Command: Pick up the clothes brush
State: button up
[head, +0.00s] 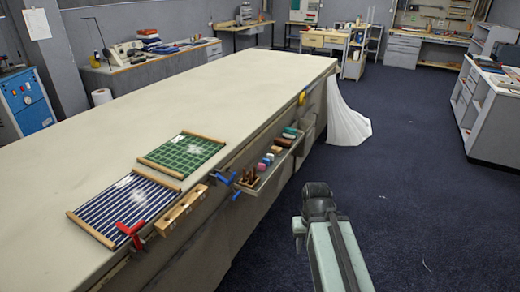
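I cannot make out a clothes brush for certain. A side tray (262,181) hangs on the right flank of the long table and holds several small things. Among them are a brown slotted block (248,180), pink and blue pieces (266,161), a reddish-brown piece (282,142) and a green piece (290,131). They are too small to tell whether one is the brush. My arm rises at the lower right, over the floor and apart from the table. Its dark joint shows, but no gripper fingers are visible.
The long cloth table (215,100) is mostly bare. A blue striped panel (125,206) and a green checked panel (182,154) lie near its right edge, with red (131,234) and blue (224,178) clamps there. White cloth (345,122) drapes to the floor. The blue carpet (420,215) is open at right.

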aim_at(281, 142)
jog(key=z, duration=1.7)
jog(key=i, duration=2.7)
jog(key=u, duration=3.75)
jog(key=i, duration=0.8)
jog(key=u, duration=0.05)
